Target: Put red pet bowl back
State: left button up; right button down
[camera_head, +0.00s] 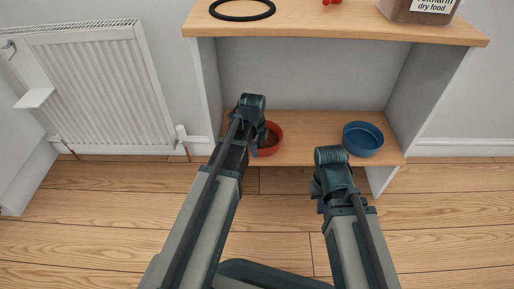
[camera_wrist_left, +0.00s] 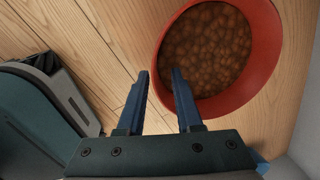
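The red pet bowl (camera_head: 271,140) stands on the left part of the low wooden shelf (camera_head: 310,122), partly hidden by my left arm in the head view. In the left wrist view the red bowl (camera_wrist_left: 262,75) is full of brown kibble. My left gripper (camera_wrist_left: 159,88) is open, its two blue fingers apart and pointing at the bowl's near rim. The right fingertip overlaps the rim in the picture; I see nothing held between the fingers. My right gripper (camera_head: 321,198) is over the floor in front of the shelf, and its fingers are mostly hidden.
A blue bowl (camera_head: 363,138) stands on the right of the low shelf. Side panels (camera_head: 422,75) and an upper wooden top (camera_head: 320,20) enclose the shelf. The top carries a black ring (camera_head: 242,16) and a dry food container (camera_head: 418,12). A white radiator (camera_head: 100,90) is at left.

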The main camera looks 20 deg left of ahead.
pick_arm(q)
notch_tip(320, 180, up, 11)
jog(key=s+p, duration=0.2)
jog(key=p, duration=0.8)
jog(key=s+d+n+g+y, duration=0.1)
jog(key=s+d+n, duration=1.2)
jog(key=s+n, duration=0.2)
jog(key=shift+f+g+y, duration=0.2)
jog(key=shift+g+y, duration=0.1)
jog(key=shift+g, duration=0.1)
jog(key=shift+r, duration=0.1)
notch_tip(320, 180, up, 38)
jog(key=p, duration=3.8)
jog(key=shift+d, duration=0.1)
